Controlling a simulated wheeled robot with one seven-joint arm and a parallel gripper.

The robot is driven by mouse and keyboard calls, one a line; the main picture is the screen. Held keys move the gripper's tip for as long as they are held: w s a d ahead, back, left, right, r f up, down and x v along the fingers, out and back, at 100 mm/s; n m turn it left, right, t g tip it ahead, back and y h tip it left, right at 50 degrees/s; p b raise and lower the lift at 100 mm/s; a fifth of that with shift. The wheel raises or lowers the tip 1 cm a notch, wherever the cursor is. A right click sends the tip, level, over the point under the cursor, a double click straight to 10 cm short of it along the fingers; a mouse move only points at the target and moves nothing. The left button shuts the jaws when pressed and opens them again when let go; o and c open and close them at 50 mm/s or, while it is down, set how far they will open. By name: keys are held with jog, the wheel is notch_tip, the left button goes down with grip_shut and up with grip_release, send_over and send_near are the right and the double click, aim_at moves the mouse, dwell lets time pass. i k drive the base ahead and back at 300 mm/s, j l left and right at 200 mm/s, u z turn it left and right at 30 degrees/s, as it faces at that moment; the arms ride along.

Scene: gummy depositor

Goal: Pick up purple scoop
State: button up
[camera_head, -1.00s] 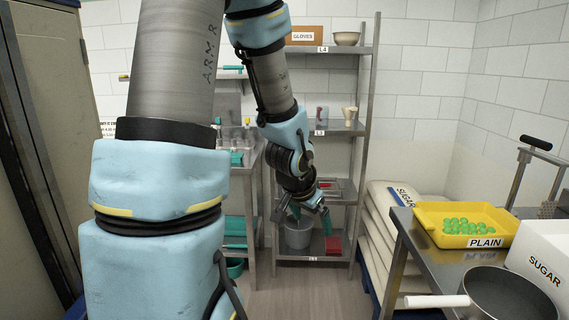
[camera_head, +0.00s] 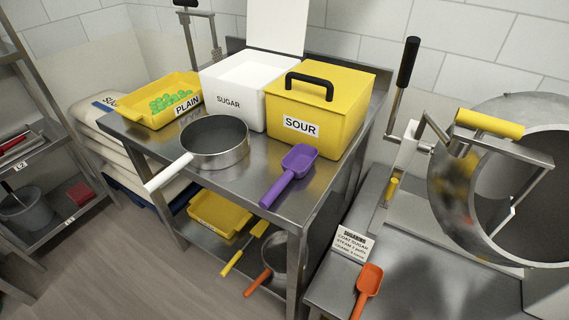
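The purple scoop (camera_head: 290,174) lies on the steel table (camera_head: 240,178), in front of the yellow SOUR box (camera_head: 318,108). Its bowl points to the back right and its handle reaches toward the table's front edge. Nothing covers it. My gripper and arm do not show in the current head view.
A sieve-like pan (camera_head: 214,143) with a white handle sits left of the scoop. Behind are a white SUGAR bin (camera_head: 232,92) and a yellow PLAIN tray (camera_head: 150,113) with green gummies. An orange scoop (camera_head: 368,287) and a large drum machine (camera_head: 455,190) are at right.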

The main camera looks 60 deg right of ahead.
aim_at(300, 159)
jog(key=i+z, duration=0.1)
jog(key=z, duration=0.3)
jog(key=i+z, duration=0.15)
jog(key=z, duration=0.25)
jog(key=i+z, duration=0.1)
jog(key=z, duration=0.3)
